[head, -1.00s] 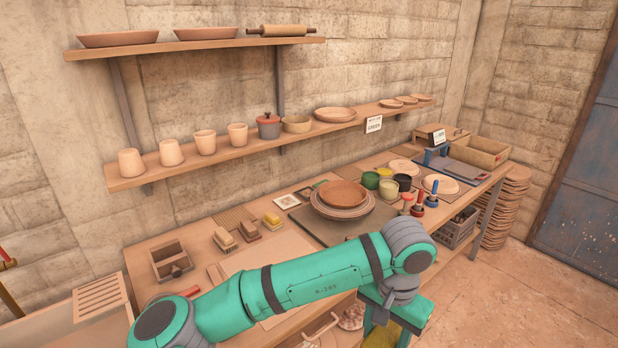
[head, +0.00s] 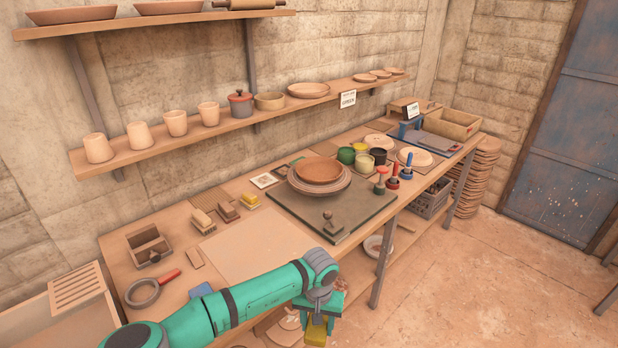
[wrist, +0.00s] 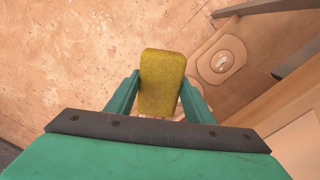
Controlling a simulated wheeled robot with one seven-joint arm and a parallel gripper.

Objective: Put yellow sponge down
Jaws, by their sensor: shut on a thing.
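The yellow sponge (wrist: 161,85) is a rounded block held between the two fingers of my gripper (wrist: 160,92) in the wrist view. My gripper is shut on it. In the head view my gripper (head: 319,312) hangs in front of the worktable (head: 258,238), beyond its front edge, and the yellow sponge (head: 316,332) shows below it at the bottom of the picture. Floor lies below the sponge at the left of the wrist view, and the lower shelf is at the right. The sponge touches nothing but the fingers that I can see.
Brushes and a yellow-topped block (head: 250,199) stand at the back of the table. A plate stack (head: 319,173) sits on a dark board (head: 345,210). A red-handled ring tool (head: 146,290) lies at left. A bare board area lies mid-table. The lower shelf holds a bowl (head: 374,246).

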